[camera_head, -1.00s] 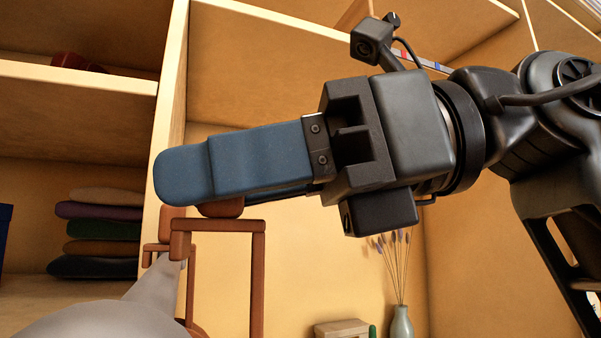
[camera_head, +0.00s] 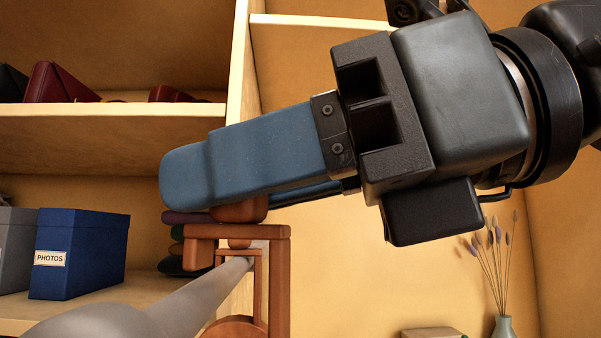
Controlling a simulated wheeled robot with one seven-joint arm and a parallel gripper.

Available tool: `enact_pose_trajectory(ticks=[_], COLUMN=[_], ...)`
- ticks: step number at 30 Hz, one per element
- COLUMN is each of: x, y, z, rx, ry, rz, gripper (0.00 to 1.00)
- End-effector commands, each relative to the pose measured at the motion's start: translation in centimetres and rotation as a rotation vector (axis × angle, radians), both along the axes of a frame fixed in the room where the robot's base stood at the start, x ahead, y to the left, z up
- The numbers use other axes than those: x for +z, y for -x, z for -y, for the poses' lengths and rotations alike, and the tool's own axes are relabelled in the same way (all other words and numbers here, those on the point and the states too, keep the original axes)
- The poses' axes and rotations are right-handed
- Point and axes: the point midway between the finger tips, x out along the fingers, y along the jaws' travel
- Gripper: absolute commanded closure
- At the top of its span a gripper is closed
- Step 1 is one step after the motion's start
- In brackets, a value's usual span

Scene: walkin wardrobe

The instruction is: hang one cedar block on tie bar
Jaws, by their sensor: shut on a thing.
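My gripper (camera_head: 212,188) reaches in from the right with its blue fingers pointing left. It is shut on the rounded top knob of a reddish-brown cedar block (camera_head: 283,275); the nearer finger hides most of the grip. Below the knob, the block's squared hook has a short lip on the left and a long leg on the right. The grey tie bar (camera_head: 195,300) runs from the lower left toward the back, under the hook's top. I cannot tell whether they touch. A second, smaller-looking brown hook (camera_head: 258,285) is behind. A brown round piece (camera_head: 235,328) is cut off below; its owner is unclear.
A blue PHOTOS box (camera_head: 82,252) and a grey box (camera_head: 14,250) stand on the left shelf. Folded items are partly hidden behind the gripper. Red and dark items lie on the upper shelf (camera_head: 120,110). A vase with dried stems (camera_head: 502,326) is at the lower right.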

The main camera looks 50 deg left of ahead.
Motion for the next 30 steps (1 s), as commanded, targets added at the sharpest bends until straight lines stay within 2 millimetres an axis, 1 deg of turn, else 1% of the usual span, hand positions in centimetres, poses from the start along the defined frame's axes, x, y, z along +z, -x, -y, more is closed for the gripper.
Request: enact_pose_trajectory(ticks=[30], x=[-0.1], y=[-7.3], z=[8.5], rx=[-0.002], ry=[0.001], rz=[0.001], gripper=[0.97])
